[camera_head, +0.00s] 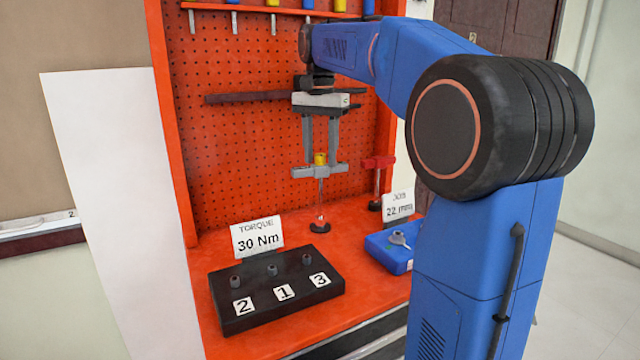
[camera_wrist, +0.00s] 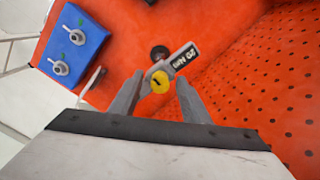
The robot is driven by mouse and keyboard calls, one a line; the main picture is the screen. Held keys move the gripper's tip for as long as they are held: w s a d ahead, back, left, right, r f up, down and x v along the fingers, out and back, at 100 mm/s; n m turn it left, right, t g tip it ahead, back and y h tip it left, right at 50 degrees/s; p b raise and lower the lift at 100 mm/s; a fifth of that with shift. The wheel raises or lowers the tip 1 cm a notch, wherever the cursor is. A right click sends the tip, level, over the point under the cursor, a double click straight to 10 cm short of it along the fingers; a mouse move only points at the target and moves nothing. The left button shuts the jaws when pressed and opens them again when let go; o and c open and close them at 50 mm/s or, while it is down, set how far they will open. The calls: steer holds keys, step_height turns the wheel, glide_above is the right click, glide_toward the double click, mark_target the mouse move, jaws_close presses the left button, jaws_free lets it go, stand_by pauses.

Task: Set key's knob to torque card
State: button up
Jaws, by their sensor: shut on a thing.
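The key is a grey T-handled tool (camera_head: 305,172) standing upright in a small black round stand (camera_head: 320,227), with a thin shaft below. Its yellow knob (camera_head: 320,158) is on top and also shows in the wrist view (camera_wrist: 159,81) with a dark mark on it. A black label on the handle (camera_wrist: 185,57) seems to read 20 Nm. The white torque card (camera_head: 257,236) reads TORQUE 30 Nm. My gripper (camera_head: 320,160) points down over the key, its two fingers on either side of the knob, shut on it.
A black block (camera_head: 275,300) with several sockets, numbered 2, 1, 3, stands in front. A blue block (camera_head: 388,250) with metal fittings and a JOB card (camera_head: 398,205) are at right. A red-handled tool (camera_head: 378,163) stands nearby. The orange pegboard (camera_head: 240,140) rises behind.

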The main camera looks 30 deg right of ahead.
steer(key=n, duration=1.1)
stand_by(0.5)
steer(key=shift+r, duration=3)
